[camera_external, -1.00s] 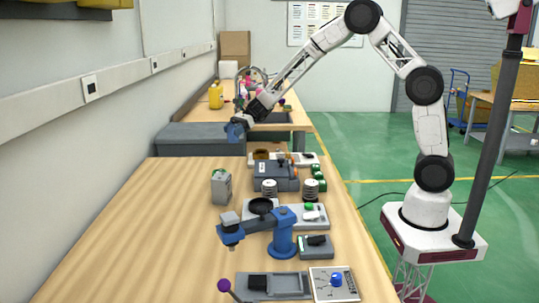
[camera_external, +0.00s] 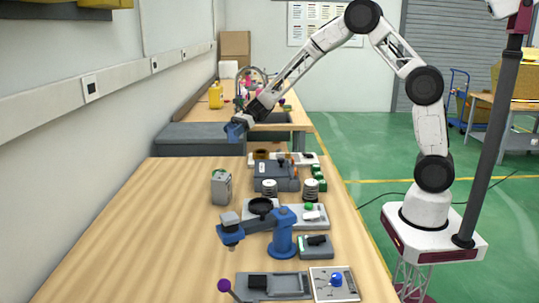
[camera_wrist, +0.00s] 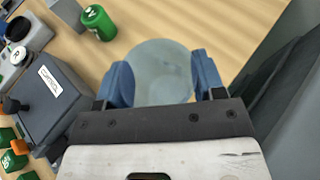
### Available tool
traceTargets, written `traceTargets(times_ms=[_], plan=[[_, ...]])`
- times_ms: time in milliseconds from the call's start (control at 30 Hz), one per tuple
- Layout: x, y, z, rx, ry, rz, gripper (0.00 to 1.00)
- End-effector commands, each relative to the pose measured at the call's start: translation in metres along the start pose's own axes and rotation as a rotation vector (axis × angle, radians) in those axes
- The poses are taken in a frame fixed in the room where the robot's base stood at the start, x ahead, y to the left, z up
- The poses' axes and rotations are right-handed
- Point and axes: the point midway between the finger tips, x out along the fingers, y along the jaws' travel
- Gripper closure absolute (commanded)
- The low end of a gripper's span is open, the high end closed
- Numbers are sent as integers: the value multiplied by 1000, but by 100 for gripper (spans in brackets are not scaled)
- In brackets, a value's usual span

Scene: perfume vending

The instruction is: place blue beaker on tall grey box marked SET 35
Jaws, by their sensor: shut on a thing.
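My gripper (camera_wrist: 160,84) is shut on the blue beaker (camera_wrist: 160,62), a pale see-through round vessel between the two blue fingers in the wrist view. In the external view the gripper and beaker (camera_external: 236,130) are held in the air past the far end of the near table. The tall grey box (camera_external: 221,188) stands upright on the left part of that table, nearer the camera and below the gripper's height. Its marking is too small to read. Part of a grey box also shows at the top left of the wrist view (camera_wrist: 66,12).
A green cylinder (camera_wrist: 98,22) stands close to the grey box. A grey-blue device (camera_external: 276,177) and several green pieces (camera_external: 319,172) are to the right. A blue model arm (camera_external: 281,235) stands in front. The table's left side is bare wood.

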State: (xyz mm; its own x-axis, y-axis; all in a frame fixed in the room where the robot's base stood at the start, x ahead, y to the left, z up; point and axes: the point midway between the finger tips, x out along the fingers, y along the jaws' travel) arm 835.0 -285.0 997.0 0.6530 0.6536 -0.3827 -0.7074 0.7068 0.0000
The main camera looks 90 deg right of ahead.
Motion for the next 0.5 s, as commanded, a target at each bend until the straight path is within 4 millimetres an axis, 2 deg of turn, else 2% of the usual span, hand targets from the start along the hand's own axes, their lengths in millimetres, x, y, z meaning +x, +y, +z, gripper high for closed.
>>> traceTargets(times_ms=[267, 367, 500], plan=[[2, 3, 2, -2, 0, 4, 60], [6, 11, 6, -5, 0, 12, 60], [18, 31, 16, -15, 0, 35, 60]])
